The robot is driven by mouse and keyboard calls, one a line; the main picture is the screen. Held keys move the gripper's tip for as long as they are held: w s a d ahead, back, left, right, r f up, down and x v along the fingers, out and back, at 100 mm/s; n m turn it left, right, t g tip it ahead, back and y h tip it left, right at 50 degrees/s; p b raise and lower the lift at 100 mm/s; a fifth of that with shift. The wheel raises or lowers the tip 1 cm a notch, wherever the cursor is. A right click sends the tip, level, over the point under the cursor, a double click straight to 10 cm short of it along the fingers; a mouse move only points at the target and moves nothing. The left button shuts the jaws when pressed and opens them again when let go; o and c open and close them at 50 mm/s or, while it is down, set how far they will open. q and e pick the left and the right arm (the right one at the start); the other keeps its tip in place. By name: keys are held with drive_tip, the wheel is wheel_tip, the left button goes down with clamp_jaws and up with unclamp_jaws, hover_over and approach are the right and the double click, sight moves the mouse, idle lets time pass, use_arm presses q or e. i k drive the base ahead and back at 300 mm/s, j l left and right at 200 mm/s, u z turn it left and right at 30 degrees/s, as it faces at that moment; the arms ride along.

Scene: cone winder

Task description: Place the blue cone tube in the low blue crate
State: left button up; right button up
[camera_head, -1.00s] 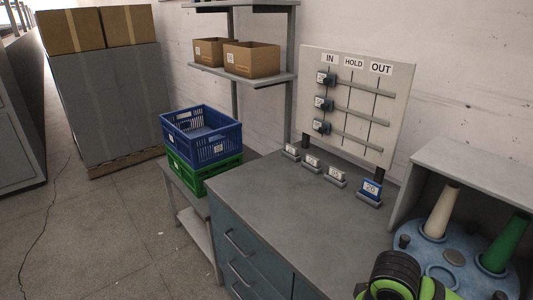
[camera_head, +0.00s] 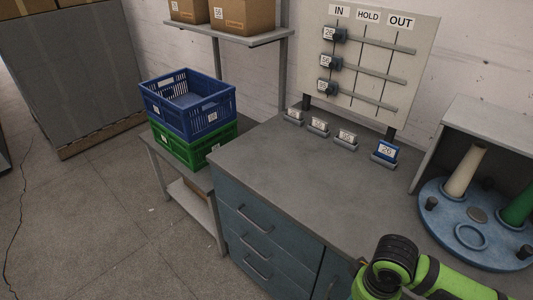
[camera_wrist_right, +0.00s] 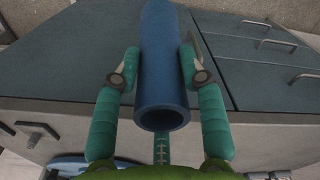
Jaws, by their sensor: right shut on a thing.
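The blue cone tube (camera_wrist_right: 163,75) is in the right wrist view, its open end toward the camera. My right gripper (camera_wrist_right: 160,62) is shut on it, one finger on each side. In the head view only my right arm's green and black links show at the bottom right; the gripper and tube are out of that picture. The blue crate (camera_head: 187,104) looks empty and sits on top of a green crate (camera_head: 192,148), left of the cabinet. My left gripper is not in view.
The crates stand on a low grey stand (camera_head: 200,205) beside the grey-topped cabinet (camera_head: 290,170). The worktop's middle is clear. Small label holders and a board (camera_head: 365,65) stand at its back. A blue round plate (camera_head: 440,215) with white and green cones is at the right.

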sight(181, 105)
drive_tip(key=i+j, duration=0.2)
drive_tip(key=j, duration=0.25)
drive_tip(key=i+j+u, duration=0.1)
drive_tip(key=j, duration=0.3)
drive_tip(key=i+j, duration=0.55)
drive_tip(key=j, duration=0.3)
drive_tip(key=i+j+u, duration=0.1)
drive_tip(key=i+j, duration=0.4)
drive_tip(key=j, duration=0.2)
drive_tip(key=i+j+u, duration=0.1)
drive_tip(key=i+j, duration=0.45)
drive_tip(key=j, duration=0.1)
